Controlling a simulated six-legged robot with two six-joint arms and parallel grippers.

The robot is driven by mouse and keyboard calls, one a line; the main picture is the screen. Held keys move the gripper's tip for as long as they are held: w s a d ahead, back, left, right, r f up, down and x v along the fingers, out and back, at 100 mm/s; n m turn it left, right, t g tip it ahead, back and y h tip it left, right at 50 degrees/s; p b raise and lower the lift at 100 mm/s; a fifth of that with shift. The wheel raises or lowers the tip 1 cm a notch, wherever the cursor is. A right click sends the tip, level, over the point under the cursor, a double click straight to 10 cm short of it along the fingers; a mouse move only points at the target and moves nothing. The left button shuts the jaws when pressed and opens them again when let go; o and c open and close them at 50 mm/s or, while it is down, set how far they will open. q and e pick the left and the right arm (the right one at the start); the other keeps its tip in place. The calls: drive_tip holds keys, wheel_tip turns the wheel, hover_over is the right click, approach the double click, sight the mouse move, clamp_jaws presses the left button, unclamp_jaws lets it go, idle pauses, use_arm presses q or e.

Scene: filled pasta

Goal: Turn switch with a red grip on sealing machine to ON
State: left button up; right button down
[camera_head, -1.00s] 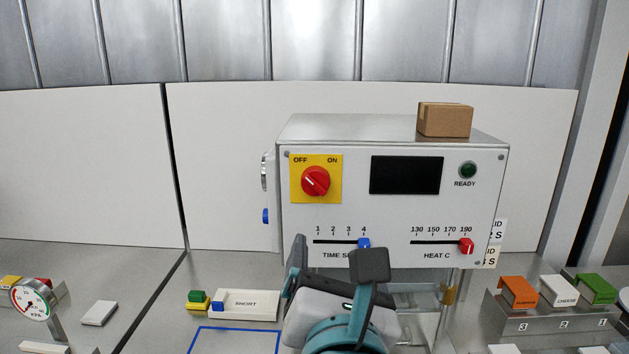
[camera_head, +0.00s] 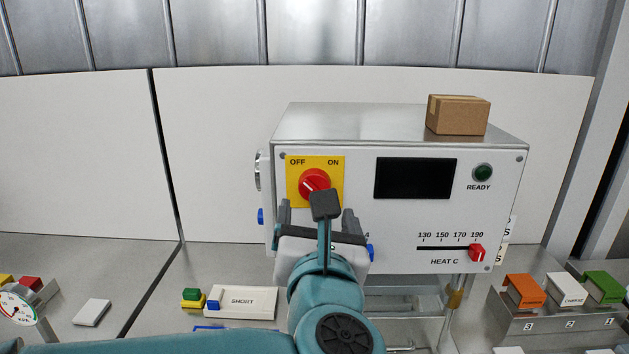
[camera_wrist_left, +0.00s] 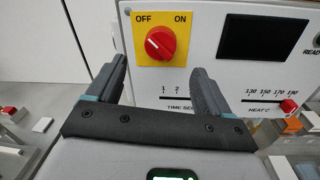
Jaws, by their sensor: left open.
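The sealing machine (camera_head: 345,243) is a white box with a metal top. Its red rotary switch (camera_head: 314,182) sits on a yellow plate (camera_head: 292,192) marked OFF at upper left and ON at upper right. The white line on the knob points up-left, toward OFF; the knob also shows in the left wrist view (camera_wrist_left: 160,43). My left gripper (camera_head: 316,208) is just below the switch in the head view, open and empty. In the left wrist view its two fingers (camera_wrist_left: 157,82) are spread apart, with the knob beyond and between them. My right gripper is not in view.
A blue slider (camera_head: 370,252) and a red slider (camera_head: 477,253) are on the panel, beside a dark display (camera_head: 415,178) and a green READY lamp (camera_head: 482,173). A cardboard box (camera_head: 457,115) stands on top. A SHORT tray (camera_head: 247,302) lies at lower left.

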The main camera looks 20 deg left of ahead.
sight(314, 187)
use_arm(q)
drive_tip(key=p+x, duration=0.2)
drive_tip(key=x, duration=0.5)
drive_tip(key=shift+w, duration=0.25)
drive_tip(key=c, duration=1)
